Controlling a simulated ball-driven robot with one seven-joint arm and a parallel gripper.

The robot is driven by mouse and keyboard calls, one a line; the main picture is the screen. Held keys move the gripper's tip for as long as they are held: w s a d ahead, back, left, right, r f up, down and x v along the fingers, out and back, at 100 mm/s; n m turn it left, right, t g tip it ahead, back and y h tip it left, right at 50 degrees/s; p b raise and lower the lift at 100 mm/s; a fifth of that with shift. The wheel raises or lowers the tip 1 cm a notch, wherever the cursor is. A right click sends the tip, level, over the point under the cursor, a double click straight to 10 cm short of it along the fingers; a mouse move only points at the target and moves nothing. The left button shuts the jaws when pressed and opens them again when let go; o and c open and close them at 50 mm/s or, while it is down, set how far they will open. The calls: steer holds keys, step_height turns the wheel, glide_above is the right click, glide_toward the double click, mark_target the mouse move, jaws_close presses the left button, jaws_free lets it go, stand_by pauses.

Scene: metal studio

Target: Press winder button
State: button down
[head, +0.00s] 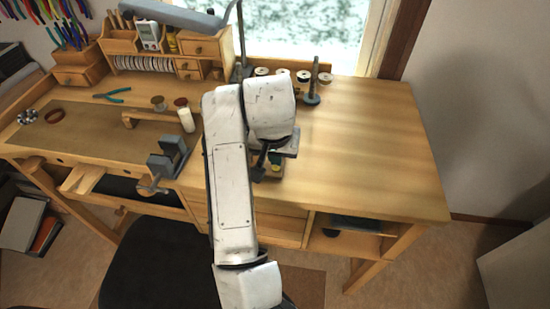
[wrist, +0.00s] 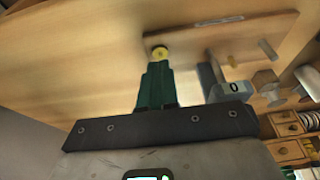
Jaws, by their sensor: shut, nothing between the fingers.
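The winder is a small wooden board (wrist: 205,35) with grey metal parts, lying on the bench, in the wrist view. A round yellow button (wrist: 159,53) sits at the near corner of the board. My gripper (wrist: 157,66) is shut and empty, its dark green fingers together. The fingertips are right at the button's near edge; I cannot tell whether they touch it. A grey block marked "0" (wrist: 230,88) stands to the right of the fingers. In the head view my arm and wrist cover most of the winder, and the button is not clear there.
The wooden workbench (head: 375,150) is clear on the right. Spools and a dark post (head: 313,85) stand at the back. A grey vise (head: 168,160), a white cylinder (head: 186,120) and green pliers (head: 112,96) are to the left. A wooden organizer (head: 165,55) is at the back left.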

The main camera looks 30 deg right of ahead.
steer(key=v, duration=1.1)
steer(key=shift+w+r, duration=0.2)
steer(key=shift+r, duration=0.05)
steer(key=shift+d, duration=0.1)
